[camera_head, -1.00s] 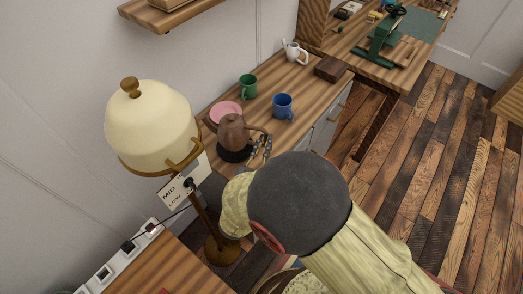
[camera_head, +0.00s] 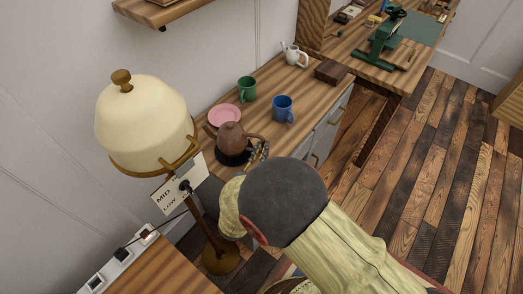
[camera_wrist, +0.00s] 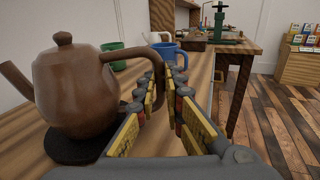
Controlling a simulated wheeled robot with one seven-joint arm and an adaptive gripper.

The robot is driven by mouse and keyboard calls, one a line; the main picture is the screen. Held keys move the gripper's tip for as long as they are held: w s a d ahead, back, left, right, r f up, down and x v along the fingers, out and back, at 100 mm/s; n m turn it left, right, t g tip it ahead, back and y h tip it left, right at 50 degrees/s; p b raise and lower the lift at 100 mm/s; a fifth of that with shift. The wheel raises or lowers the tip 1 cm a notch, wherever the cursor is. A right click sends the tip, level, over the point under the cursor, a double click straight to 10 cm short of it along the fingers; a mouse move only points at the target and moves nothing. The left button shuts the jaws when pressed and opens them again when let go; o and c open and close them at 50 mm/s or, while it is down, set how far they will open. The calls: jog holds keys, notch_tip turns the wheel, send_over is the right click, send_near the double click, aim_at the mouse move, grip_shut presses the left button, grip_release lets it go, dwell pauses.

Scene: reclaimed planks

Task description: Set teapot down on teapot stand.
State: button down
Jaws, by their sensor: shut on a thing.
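The brown teapot (camera_head: 229,136) is upright over the dark round teapot stand (camera_head: 232,159) on the wooden counter. In the wrist view the teapot (camera_wrist: 80,90) fills the left side, its spout pointing left. The stand (camera_wrist: 65,151) shows beneath its base. The base looks on or very close to the stand; I cannot tell whether it touches. My gripper (camera_head: 262,148) is at the teapot's handle, right of the body. In the wrist view my gripper (camera_wrist: 166,82) has its fingers on either side of the handle and is shut on it.
A green mug (camera_head: 246,88), a blue mug (camera_head: 283,109) and a white pitcher (camera_head: 296,55) stand farther along the counter, by a dark wooden box (camera_head: 330,71). A cream-shaded lamp (camera_head: 147,120) stands close at left.

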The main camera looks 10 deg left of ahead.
jog(key=c, duration=2)
grip_release()
jog(key=shift+f, duration=0.1)
jog(key=shift+o, duration=0.5)
jog(key=s+p, duration=0.1)
jog(key=s, duration=0.3)
jog(key=s+a+p, duration=0.1)
jog(key=s, duration=0.3)
jog(key=s+a+p, duration=0.1)
jog(key=s, duration=0.3)
